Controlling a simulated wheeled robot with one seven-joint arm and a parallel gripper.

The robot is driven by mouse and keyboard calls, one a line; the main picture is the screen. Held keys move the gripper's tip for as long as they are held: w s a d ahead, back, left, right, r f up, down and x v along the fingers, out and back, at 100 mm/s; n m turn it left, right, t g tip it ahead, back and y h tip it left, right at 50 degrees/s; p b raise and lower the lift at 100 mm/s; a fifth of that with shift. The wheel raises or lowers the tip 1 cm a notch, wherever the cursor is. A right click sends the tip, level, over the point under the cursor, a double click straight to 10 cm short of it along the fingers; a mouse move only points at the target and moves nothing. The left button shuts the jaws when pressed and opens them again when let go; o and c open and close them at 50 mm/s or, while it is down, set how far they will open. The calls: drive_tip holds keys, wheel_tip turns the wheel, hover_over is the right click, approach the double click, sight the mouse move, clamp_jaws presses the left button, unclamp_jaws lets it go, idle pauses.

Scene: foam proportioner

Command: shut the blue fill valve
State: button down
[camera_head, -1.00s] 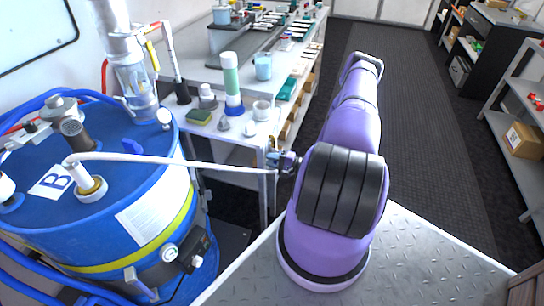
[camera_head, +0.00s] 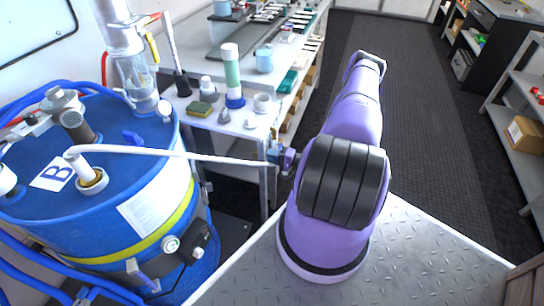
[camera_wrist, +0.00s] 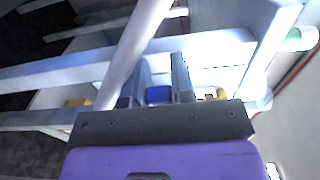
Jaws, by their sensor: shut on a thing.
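My gripper (camera_head: 275,155) is at the far end of a white tube (camera_head: 170,153) that runs from the blue drum (camera_head: 100,190), beside the bench's front corner. In the wrist view, my gripper's two grey fingers (camera_wrist: 158,92) are closed around a small blue part (camera_wrist: 158,95), which looks like the blue fill valve's handle. The white tube (camera_wrist: 137,45) passes diagonally just left of the fingers. In the head view the valve is too small and covered to make out its angle.
The bench (camera_head: 233,118) behind carries a green-and-white bottle (camera_head: 232,75), a sponge (camera_head: 199,109) and jars. Pale frame bars (camera_wrist: 50,72) cross close around my gripper in the wrist view. The dark floor (camera_head: 420,130) to the right is clear, with shelves beyond.

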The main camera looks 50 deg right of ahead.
drive_tip(key=c, duration=1)
unclamp_jaws()
drive_tip(key=shift+o, duration=0.2)
drive_tip(key=shift+s, duration=0.1)
drive_tip(key=v, duration=1)
drive_tip(key=shift+s+d, duration=0.2)
drive_tip(key=shift+s, duration=0.1)
drive_tip(key=shift+f, duration=0.1)
